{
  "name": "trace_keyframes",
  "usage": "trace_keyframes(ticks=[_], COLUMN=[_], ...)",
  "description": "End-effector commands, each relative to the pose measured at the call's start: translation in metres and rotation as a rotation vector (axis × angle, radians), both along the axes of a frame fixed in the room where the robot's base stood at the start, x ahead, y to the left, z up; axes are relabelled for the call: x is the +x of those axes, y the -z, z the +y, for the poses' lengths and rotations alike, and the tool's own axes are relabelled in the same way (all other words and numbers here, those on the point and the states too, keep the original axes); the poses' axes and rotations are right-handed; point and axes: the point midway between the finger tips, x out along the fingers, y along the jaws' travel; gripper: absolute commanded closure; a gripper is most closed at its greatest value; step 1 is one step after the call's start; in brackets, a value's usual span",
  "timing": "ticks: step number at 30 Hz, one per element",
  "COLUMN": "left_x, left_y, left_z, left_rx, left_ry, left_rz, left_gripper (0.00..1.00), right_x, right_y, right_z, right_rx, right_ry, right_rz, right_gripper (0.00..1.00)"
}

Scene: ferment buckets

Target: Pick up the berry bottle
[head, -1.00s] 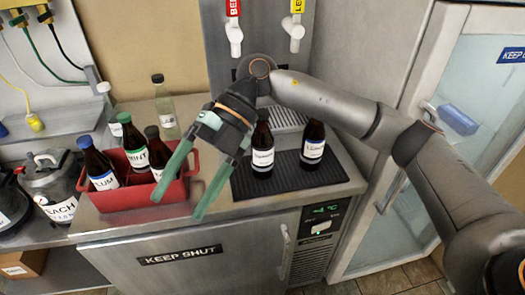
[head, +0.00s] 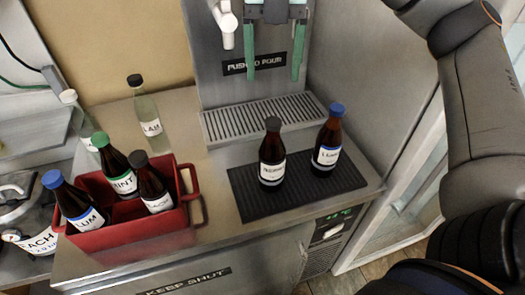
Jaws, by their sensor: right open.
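No label clearly reads berry. On the black mat (head: 310,192), a dark bottle with a black cap (head: 272,153) and a dark bottle with a blue cap (head: 327,142) stand upright; their labels are too blurred to read surely. A black-capped bottle (head: 151,185) with an unreadable label leans in the red crate (head: 130,233). My right gripper (head: 272,76) is open and empty, its two green fingers pointing down in front of the dispenser, above the mat bottles in the picture. My left gripper is not in view.
The crate also holds a blue-capped plum bottle (head: 75,205) and a green-capped mint bottle (head: 115,168). Clear bottles (head: 148,118) stand behind it. A metal drip grate (head: 262,118) lies behind the mat. Counter between crate and mat is free.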

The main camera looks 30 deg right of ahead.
Motion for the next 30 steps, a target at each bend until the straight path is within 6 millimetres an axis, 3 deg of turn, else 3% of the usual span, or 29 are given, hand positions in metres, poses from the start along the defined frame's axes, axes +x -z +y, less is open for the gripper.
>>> trace_keyframes(ticks=[7, 17, 25, 30], left_x=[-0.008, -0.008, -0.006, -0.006], left_y=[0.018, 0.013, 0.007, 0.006], left_z=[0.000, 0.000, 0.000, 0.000], left_rx=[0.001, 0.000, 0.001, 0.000], left_ry=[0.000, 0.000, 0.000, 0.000], left_rz=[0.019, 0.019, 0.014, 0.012], left_gripper=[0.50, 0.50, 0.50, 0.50], right_x=[-0.001, -0.001, -0.002, -0.002], right_y=[0.047, 0.074, 0.113, 0.120], right_z=[-0.001, 0.000, 0.000, 0.000], right_rx=[0.000, 0.000, 0.002, 0.002], right_ry=[-0.002, -0.002, -0.002, -0.001], right_rz=[0.005, 0.002, 0.003, 0.001], right_gripper=[0.25, 0.25, 0.25, 0.25])
